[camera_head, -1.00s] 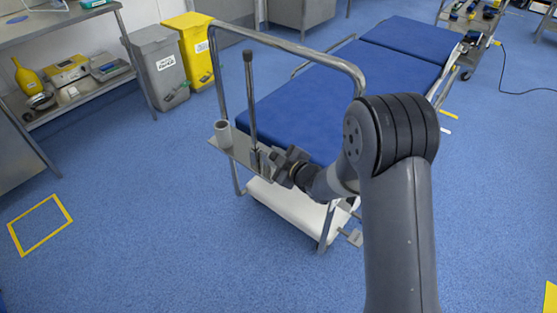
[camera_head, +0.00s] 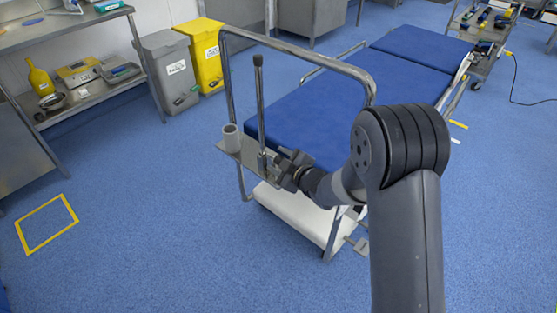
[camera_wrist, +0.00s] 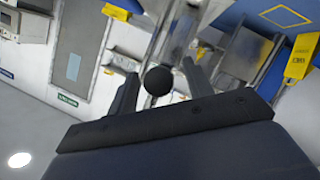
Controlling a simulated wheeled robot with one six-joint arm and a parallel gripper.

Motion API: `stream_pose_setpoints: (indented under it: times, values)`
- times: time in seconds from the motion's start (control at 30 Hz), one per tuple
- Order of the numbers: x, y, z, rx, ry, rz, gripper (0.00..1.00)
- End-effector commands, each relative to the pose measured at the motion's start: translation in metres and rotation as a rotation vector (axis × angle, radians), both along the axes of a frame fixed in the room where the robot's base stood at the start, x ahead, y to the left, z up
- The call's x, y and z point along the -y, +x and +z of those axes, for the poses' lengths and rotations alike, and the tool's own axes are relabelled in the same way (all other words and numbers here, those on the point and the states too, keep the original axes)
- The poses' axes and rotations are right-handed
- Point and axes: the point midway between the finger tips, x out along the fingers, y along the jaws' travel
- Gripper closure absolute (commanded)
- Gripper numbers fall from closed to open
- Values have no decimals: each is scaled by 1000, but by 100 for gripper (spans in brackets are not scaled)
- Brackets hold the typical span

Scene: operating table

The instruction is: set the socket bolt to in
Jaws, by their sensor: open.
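A slim upright pole (camera_head: 260,100) with a dark top stands in a small metal socket (camera_head: 262,160) on the grey plate (camera_head: 236,150) at the near end of the blue table. My gripper (camera_head: 273,163) is right beside the socket, on its right side. In the wrist view my gripper (camera_wrist: 158,90) is open, with its two dark fingers on either side of a round black knob (camera_wrist: 158,81). The knob looks like the socket bolt's end. I cannot tell whether the fingers touch it. The bolt's shaft and its position in the socket are hidden.
A pale cup (camera_head: 230,138) stands at the plate's left end. The blue operating table (camera_head: 330,105) lies behind, with a white base (camera_head: 295,215) below. Open floor (camera_head: 150,220) lies left.

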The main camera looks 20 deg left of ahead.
Motion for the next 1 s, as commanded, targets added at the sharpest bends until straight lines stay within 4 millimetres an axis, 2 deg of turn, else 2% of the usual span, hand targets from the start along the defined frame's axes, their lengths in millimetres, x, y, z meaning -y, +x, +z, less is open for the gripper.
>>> stream_pose_setpoints:
  times: [0.5, 0.7, 1.0]
  values:
    - [67, -50, 27, 1, 1, -1, 52]
    - [77, -58, 30, 0, 0, 0, 52]
    - [77, -58, 30, 0, 1, 1, 52]
